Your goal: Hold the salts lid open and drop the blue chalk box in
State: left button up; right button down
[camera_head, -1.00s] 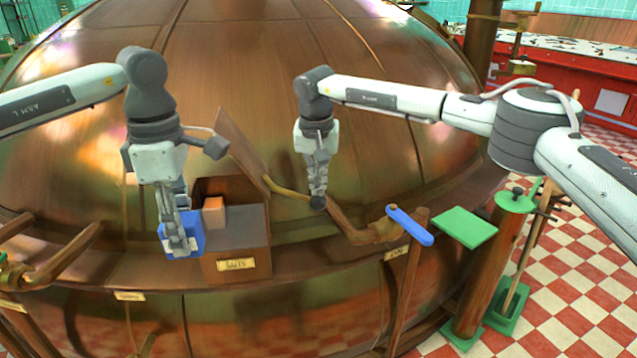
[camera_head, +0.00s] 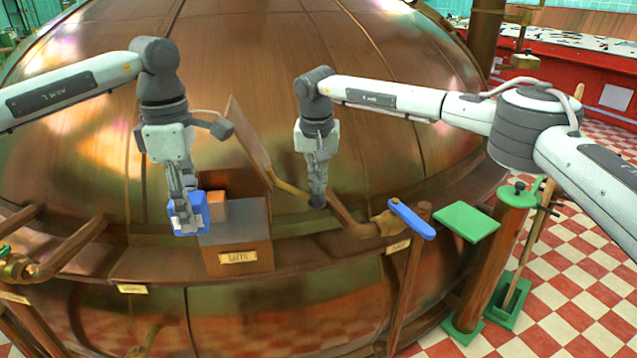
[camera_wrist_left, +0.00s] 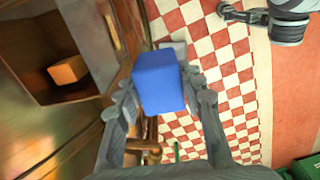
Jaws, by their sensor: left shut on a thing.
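The blue chalk box (camera_head: 190,222) is between the fingers of my left gripper (camera_head: 186,200), which is shut on it; the left wrist view also shows the box (camera_wrist_left: 158,82). It is in the air by the left side of the open salts box (camera_head: 240,258), partly covering the orange block inside. The salts lid (camera_head: 249,145) stands raised and tilted, with a brass handle (camera_head: 288,188) reaching right. My right gripper (camera_head: 317,195) is at the handle's far end. Its fingers look close together, but their hold is unclear.
An orange block (camera_wrist_left: 68,70) lies inside the salts box. A large copper kettle (camera_head: 400,110) stands behind. A blue lever (camera_head: 411,219) and a green plate (camera_head: 467,222) are to the right. Pipes (camera_head: 70,245) run along the left.

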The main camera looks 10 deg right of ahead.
pick_arm(q)
jog(key=w, duration=1.5)
jog(key=shift+d+f, duration=0.15)
jog(key=shift+d, duration=0.1)
dwell(0.4)
jog(key=o, duration=1.5)
jog(key=o, duration=0.5)
jog(key=shift+o, duration=0.2)
jog(key=shift+s, duration=0.1)
jog(key=s+r, duration=0.3)
jog(key=s, duration=1.7)
jog(key=shift+a, duration=0.4)
